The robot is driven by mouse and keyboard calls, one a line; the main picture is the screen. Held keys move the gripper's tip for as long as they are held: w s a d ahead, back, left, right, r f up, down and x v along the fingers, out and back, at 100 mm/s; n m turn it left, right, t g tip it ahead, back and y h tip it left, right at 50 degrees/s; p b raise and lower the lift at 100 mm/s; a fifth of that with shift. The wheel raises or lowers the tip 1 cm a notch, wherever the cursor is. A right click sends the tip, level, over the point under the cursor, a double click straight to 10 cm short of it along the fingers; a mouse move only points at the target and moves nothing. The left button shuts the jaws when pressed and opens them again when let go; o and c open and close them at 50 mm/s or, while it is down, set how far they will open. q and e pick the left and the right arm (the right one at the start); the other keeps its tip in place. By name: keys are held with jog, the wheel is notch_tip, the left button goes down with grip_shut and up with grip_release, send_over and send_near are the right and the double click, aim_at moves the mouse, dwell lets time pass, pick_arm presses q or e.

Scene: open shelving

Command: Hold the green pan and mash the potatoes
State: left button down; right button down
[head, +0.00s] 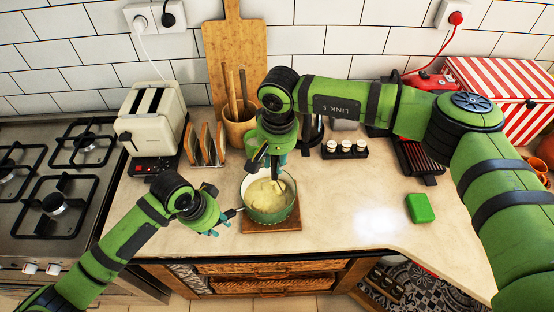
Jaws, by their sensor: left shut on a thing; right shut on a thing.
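The green pan (288,211) stands on a small wooden board (254,227) near the counter's front edge. Pale yellow mashed potato (257,203) fills its bottom. My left gripper (222,221) is at the pan's left side, shut on the pan's dark handle (233,213), which is mostly hidden by the fingers. My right gripper (272,164) points down above the pan, shut on a masher whose lower end reaches into the potatoes. Most of the masher is hidden by the gripper and arm.
A gas hob (50,190) lies at the left. A cream toaster (153,118), a toast rack (205,144) and a wooden utensil pot (240,128) stand behind the pan. Small jars (345,147) and a green sponge (420,208) are to the right. The counter between pan and sponge is clear.

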jog(key=shift+w+a, duration=0.35)
jog(key=shift+w, duration=0.1)
jog(key=shift+w+a+f, duration=0.1)
jog(key=shift+w+a, duration=0.2)
jog(key=shift+a, duration=0.15)
jog(key=shift+s+d+f, duration=0.1)
jog(key=shift+s+d, duration=0.1)
jog(key=shift+s, duration=0.8)
jog(key=shift+s+d, duration=0.15)
jog(key=shift+s, duration=0.85)
jog(key=shift+w+d+r, duration=0.15)
jog(key=shift+w+d, duration=0.3)
jog(key=shift+w, duration=0.15)
jog(key=shift+w+d+r, duration=0.1)
jog(key=shift+w+d, duration=0.3)
jog(key=shift+w, duration=0.2)
jog(key=shift+f, duration=0.1)
